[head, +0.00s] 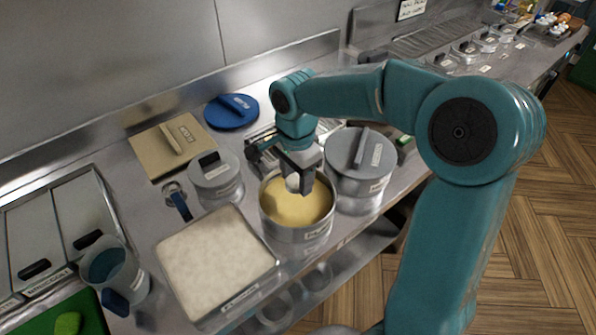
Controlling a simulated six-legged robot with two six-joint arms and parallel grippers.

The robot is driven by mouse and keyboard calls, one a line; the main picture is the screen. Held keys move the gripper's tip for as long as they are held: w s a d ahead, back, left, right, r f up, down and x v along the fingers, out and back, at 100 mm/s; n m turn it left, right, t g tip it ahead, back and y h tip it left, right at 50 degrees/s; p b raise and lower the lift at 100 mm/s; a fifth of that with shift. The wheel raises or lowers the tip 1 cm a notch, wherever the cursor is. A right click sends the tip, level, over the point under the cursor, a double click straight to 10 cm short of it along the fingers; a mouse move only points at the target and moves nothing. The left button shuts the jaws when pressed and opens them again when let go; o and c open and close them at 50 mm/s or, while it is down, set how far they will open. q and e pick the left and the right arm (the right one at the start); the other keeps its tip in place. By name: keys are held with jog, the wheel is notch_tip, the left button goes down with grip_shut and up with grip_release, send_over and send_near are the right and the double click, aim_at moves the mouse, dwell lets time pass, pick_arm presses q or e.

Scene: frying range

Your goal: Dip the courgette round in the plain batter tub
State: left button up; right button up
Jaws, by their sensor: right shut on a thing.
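The batter tub (296,236) is a round steel tub with a label on its front, open and filled with yellow batter (296,208). My right gripper (298,186) points down over the tub's mouth. It is shut on a small pale piece (292,183), likely the courgette round, which is mostly hidden by the fingers. The piece is at or just above the batter; I cannot tell whether it touches. My left gripper is not in view.
A lidded steel tub (358,190) stands close on the right, a smaller lidded pot (216,184) on the left. A white-filled tray (215,262) lies in front-left. A blue lid (231,111) lies behind.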

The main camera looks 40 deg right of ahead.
aim_at(296, 211)
notch_tip(296, 211, down, 9)
jog(key=b, duration=0.6)
jog(key=shift+a+b, duration=0.1)
jog(key=shift+b, duration=0.25)
jog(key=shift+f, duration=0.1)
jog(key=shift+f, duration=0.1)
